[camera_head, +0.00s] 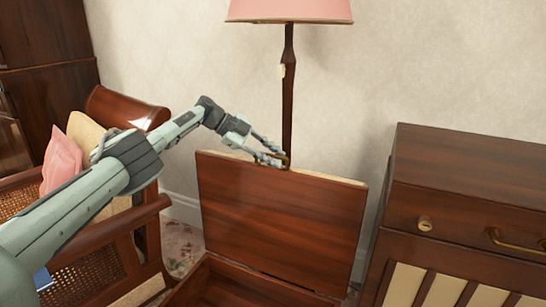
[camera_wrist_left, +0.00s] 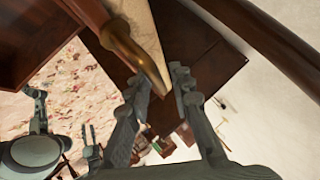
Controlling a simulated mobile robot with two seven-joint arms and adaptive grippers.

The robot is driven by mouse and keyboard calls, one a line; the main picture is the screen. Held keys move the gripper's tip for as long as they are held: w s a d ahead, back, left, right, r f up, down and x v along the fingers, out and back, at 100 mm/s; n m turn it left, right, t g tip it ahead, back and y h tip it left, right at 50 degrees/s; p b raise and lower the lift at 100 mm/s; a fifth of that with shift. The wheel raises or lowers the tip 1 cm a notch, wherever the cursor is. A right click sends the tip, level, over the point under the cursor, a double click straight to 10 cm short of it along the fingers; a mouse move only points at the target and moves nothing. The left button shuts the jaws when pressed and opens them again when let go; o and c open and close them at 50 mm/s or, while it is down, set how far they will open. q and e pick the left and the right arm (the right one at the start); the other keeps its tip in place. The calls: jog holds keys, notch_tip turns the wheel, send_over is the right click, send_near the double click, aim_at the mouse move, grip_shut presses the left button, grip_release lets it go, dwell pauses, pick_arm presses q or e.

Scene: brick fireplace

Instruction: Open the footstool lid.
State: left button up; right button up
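The footstool lid (camera_head: 280,210) is dark wood and stands raised, nearly upright, at the back of the footstool box (camera_head: 245,285). The box is open below it and cut off by the bottom of the head view. My left gripper (camera_head: 284,160) is at the lid's top edge, by a small handle (camera_head: 287,156). In the left wrist view, the brass-coloured handle (camera_wrist_left: 122,42) reaches toward the gap between my left fingertips (camera_wrist_left: 160,80). The fingers are apart, and I see no clear grip on the handle.
A floor lamp (camera_head: 288,95) with a pink shade stands behind the lid, close to my left gripper. A wooden cabinet (camera_head: 470,190) stands on the right. A cane-sided armchair (camera_head: 85,245) with a pink cushion (camera_head: 61,160) is on the left. The wall is behind.

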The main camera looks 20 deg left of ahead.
pick_arm(q)
jog(key=shift+o, duration=0.4)
jog(key=shift+s+a+r, duration=0.1)
jog(key=shift+a, duration=0.1)
jog(key=v, duration=1.1)
jog(key=shift+r, duration=0.25)
jog(key=shift+s+a, duration=0.15)
jog(key=shift+a, duration=0.05)
